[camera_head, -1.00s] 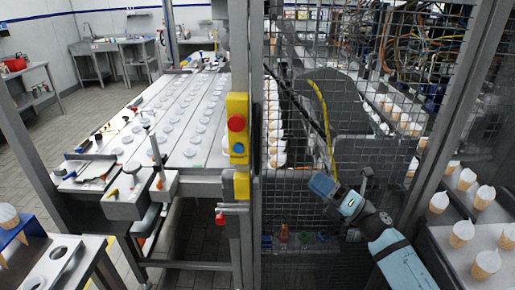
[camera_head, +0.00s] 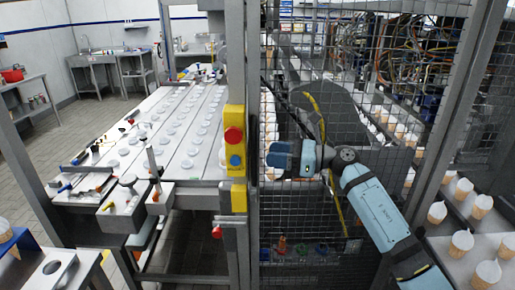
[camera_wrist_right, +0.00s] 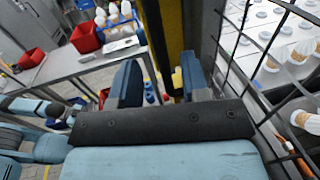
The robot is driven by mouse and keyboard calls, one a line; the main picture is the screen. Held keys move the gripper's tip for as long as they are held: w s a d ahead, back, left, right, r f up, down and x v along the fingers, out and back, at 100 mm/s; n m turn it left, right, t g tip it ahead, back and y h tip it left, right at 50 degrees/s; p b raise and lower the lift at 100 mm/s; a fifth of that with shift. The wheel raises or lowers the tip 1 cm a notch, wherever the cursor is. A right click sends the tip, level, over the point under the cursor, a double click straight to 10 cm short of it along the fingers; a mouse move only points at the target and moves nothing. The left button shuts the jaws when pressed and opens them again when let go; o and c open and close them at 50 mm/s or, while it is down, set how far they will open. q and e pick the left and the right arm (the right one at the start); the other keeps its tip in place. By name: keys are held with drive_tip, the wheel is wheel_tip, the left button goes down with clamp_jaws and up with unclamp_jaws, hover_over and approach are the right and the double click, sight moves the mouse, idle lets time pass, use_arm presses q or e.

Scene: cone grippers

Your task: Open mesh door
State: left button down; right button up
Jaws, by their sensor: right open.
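The mesh door (camera_head: 345,60) is a metal-framed wire panel on the right of the head view. It looks shut against the grey post (camera_head: 253,60). A yellow box (camera_head: 235,120) with a red and a blue button is on the post, with a smaller yellow block (camera_head: 239,195) below it. My right gripper (camera_head: 279,157) is in front of the mesh, just right of the yellow box. In the right wrist view it is open (camera_wrist_right: 162,82), with a yellow upright part (camera_wrist_right: 172,35) showing beyond the fingers. I see no contact. My left gripper is not in view.
Behind the mesh are cones (camera_head: 270,125) and bundled cables (camera_head: 415,50). White cones (camera_head: 462,242) stand on trays at the right. A long conveyor table (camera_head: 175,125) is at the left. A tray stand (camera_head: 50,270) is at the lower left.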

drive_tip(key=a, duration=0.2)
drive_tip(key=w+a, duration=0.1)
drive_tip(key=a, duration=0.1)
drive_tip(key=shift+a+p, duration=0.35)
drive_tip(key=shift+p, duration=0.05)
clamp_jaws()
